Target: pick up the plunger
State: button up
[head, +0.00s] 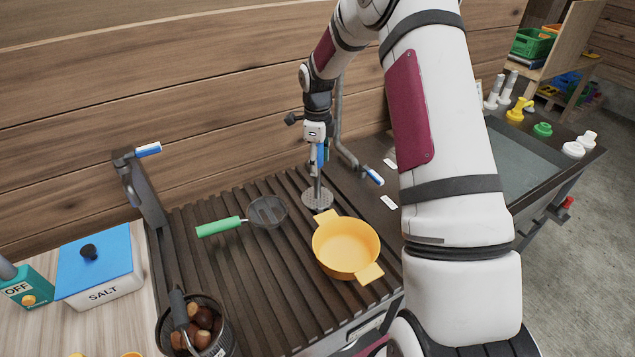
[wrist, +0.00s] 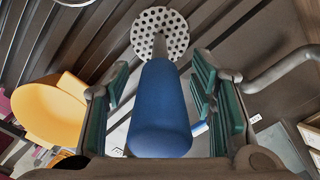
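The plunger has a blue handle (wrist: 160,105), a grey rod and a round perforated metal disc (wrist: 160,32). In the head view its disc (head: 317,199) rests on the dark slatted surface and its rod stands about upright. My gripper (head: 319,158) points down over the plunger's upper end. In the wrist view my gripper (wrist: 162,95) is open, with green-padded fingers on both sides of the blue handle. A gap shows between the handle and each finger.
A yellow pot (head: 345,247) stands close to the right of the disc. A green-handled strainer (head: 267,212) lies to the left. A basket of chestnuts (head: 197,325) and a salt box (head: 98,268) are further left. A blue-tipped tap (head: 372,176) is at right.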

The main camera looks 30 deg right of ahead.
grip_shut()
jog(key=shift+r, duration=0.1)
